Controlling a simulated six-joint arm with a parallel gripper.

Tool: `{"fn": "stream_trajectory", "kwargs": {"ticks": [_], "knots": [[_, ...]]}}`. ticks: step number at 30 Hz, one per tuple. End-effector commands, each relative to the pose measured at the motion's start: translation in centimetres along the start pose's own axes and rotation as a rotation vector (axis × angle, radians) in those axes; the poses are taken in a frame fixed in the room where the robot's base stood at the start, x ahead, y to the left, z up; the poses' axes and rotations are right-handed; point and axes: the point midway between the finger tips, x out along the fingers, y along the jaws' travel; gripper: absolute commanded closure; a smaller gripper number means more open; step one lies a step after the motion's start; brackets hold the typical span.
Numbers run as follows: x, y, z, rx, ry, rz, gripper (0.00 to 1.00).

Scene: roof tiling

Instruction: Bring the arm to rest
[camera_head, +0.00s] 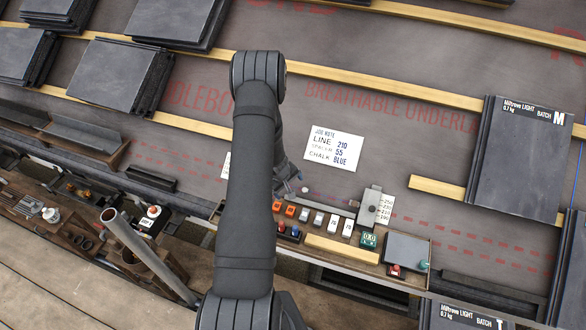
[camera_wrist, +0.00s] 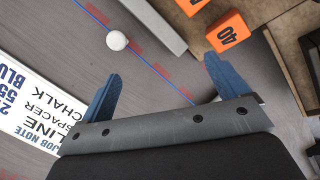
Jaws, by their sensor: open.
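My gripper (camera_wrist: 164,86) is open in the wrist view, its two blue fingers spread wide with nothing between them. Below them is grey underlay with a red dashed line. In the head view my gripper (camera_head: 290,188) is partly hidden behind my own arm. The job note also shows at the left of the wrist view (camera_wrist: 38,122). The gap between the fingers and the surface is hard to judge.
A small white ball (camera_wrist: 117,40) lies beyond the fingers. An orange block marked 40 (camera_wrist: 228,32) is near the right finger. Slate stacks stand at upper left (camera_head: 122,76) and right (camera_head: 520,158). A metal tube (camera_head: 145,252) rises at lower left.

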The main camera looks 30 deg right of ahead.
Motion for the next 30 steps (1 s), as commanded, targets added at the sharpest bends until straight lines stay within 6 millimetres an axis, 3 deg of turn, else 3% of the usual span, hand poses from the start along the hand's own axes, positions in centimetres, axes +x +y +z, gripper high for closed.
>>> {"fn": "stream_trajectory", "kwargs": {"ticks": [8,18,24,30], "knots": [[-5.8,-2.8,1.8,0.407,0.176,-0.119,0.00],[-12.5,-1.1,6.7,0.903,0.333,-0.006,0.00],[-13.9,-0.3,8.8,1.016,0.350,0.059,0.00],[-12.7,0.0,8.7,1.027,0.349,0.065,0.00]]}}
